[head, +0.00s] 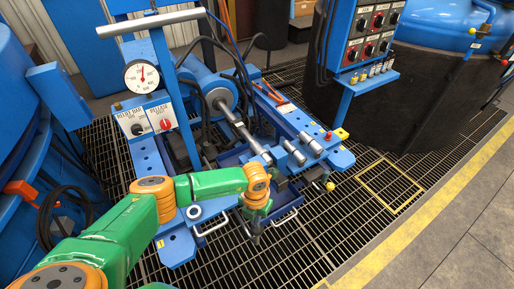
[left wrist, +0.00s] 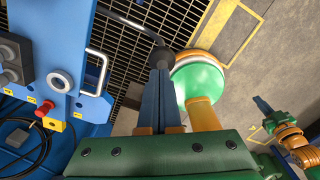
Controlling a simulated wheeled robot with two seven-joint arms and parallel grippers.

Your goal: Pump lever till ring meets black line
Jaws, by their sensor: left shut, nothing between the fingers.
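My left gripper (head: 255,236) is at the front of the blue machine, pointing down and shut. In the left wrist view its closed fingers (left wrist: 160,92) are right at a black knob (left wrist: 163,57) on the end of a dark rod, which looks like the lever. They hold nothing, and I cannot tell whether they touch it. In the head view my gripper mostly hides the lever. A silver rod (head: 240,130) runs from the blue cylinder (head: 208,90). I cannot make out a ring or black line on it. My right gripper seems to show small in the left wrist view (left wrist: 265,108).
A round gauge (head: 142,76) stands above a panel with a black knob and a red knob (head: 165,124). Metal handles (head: 287,216) stick out at the front. A control box (head: 373,30) and a dark tank stand behind. Open grating lies right, beside a yellow floor line (head: 430,200).

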